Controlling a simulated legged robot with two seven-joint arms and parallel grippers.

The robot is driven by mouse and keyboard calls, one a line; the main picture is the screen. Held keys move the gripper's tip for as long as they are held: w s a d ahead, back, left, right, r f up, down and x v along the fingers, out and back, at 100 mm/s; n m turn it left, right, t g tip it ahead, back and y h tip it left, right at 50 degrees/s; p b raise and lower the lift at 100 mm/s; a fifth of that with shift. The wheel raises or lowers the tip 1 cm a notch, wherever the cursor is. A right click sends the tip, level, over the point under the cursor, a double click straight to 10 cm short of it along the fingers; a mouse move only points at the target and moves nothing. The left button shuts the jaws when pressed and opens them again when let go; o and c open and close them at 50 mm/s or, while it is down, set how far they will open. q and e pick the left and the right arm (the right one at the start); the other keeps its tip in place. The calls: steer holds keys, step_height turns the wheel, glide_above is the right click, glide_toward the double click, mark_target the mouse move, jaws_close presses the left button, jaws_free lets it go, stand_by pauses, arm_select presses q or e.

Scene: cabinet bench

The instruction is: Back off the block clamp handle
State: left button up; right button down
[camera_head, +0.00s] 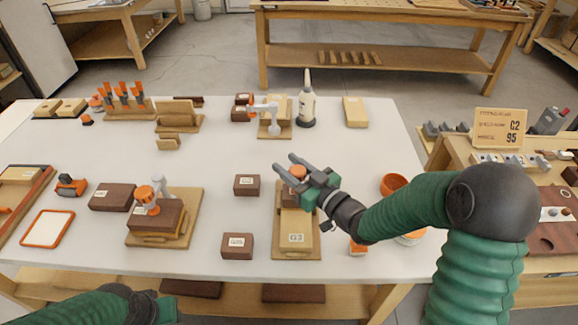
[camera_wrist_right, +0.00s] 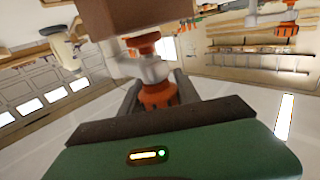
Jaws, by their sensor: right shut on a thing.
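My right gripper (camera_head: 285,164) reaches in from the right over a wooden fixture board (camera_head: 311,247). It is shut on an orange clamp handle (camera_head: 298,171), which also shows between the fingers in the right wrist view (camera_wrist_right: 159,96). Above the handle in that view are the grey clamp body (camera_wrist_right: 151,68) and a brown block (camera_wrist_right: 140,15). A pale block marked G3 (camera_head: 296,238) lies on the same board. The gripper covers much of this clamp in the head view.
Another board (camera_head: 183,237) with a grey-and-orange clamp (camera_head: 147,196) stands to the left. Loose brown blocks (camera_head: 247,185) (camera_head: 237,245) lie between the boards. A white bottle (camera_head: 307,104) stands behind. An orange bowl (camera_head: 393,184) is near my right forearm.

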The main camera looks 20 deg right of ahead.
steer(key=m+h, duration=0.1)
steer(key=m+t+h+b, duration=0.1)
steer(key=h, duration=0.1)
steer(key=shift+w+d+f+h, duration=0.1)
steer(key=shift+w+d+h, duration=0.1)
steer(key=shift+h, duration=0.1)
steer(key=shift+d+m+t+h+b, duration=0.2)
steer(key=shift+m+t+h+b, duration=0.2)
steer(key=shift+m+h, duration=0.3)
steer(key=c, duration=0.9)
jaws_free()
